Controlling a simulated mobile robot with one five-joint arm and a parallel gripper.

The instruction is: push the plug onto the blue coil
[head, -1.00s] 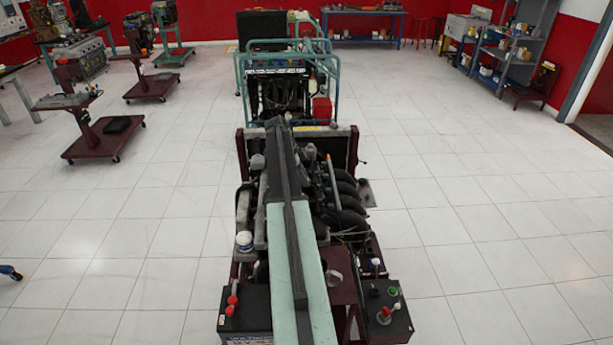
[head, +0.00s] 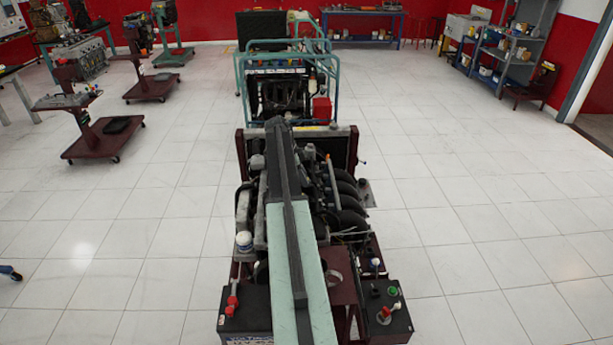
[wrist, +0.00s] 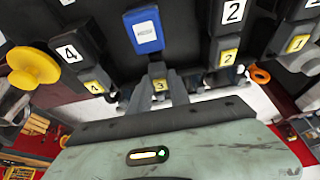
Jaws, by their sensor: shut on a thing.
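The blue coil (wrist: 145,32) shows at the top middle of the wrist view, with a pale label on its face. The plug (wrist: 159,86), dark with a yellow tag marked 3, is just below the coil's lower end. My gripper (wrist: 158,84) is shut on the plug, one finger on each side. The plug is roughly in line with the coil; whether they touch cannot be told. In the head view my arm covers the gripper, the plug and the blue coil.
Black coils marked 4 (wrist: 70,53) and 2 (wrist: 232,12) flank the blue coil, with tagged plugs below them. A yellow cap (wrist: 33,67) is at far left.

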